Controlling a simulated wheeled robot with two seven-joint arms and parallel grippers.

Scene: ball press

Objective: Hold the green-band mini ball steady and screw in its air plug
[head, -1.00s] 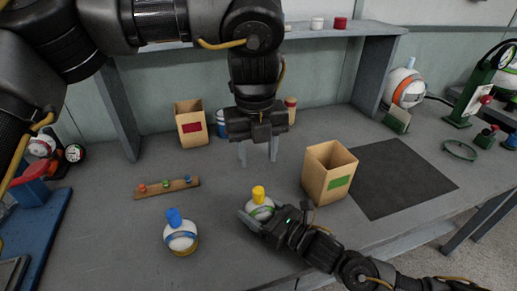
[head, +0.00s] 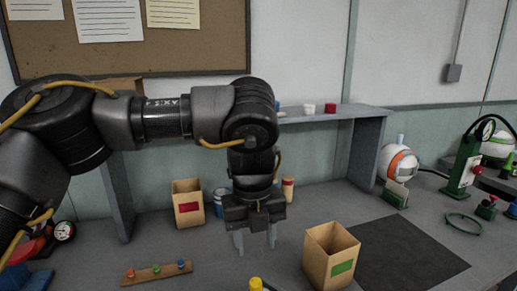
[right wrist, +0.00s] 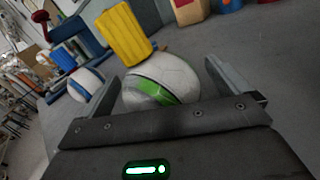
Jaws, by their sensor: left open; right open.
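The green-band mini ball (right wrist: 165,82) is white with a green stripe. It sits between the fingers of my right gripper (right wrist: 163,72) in the right wrist view; the jaws are open and contact cannot be told. A yellow ribbed piece (right wrist: 122,35) stands on the ball. Only the top of that yellow piece (head: 256,285) shows at the bottom edge of the head view. My left gripper (head: 255,241) is open and empty, fingers down, beyond the yellow piece. A wooden rack (head: 143,276) holds small red, green and blue pegs; whether these are air plugs cannot be told.
A green-labelled box (head: 318,262) stands right of my left gripper, beside a dark mat (head: 410,250). A red-labelled box (head: 184,190) stands behind it on the left. An orange-band ball (head: 395,162) is at the right. A blue-band ball (right wrist: 84,82) is near the green-band ball.

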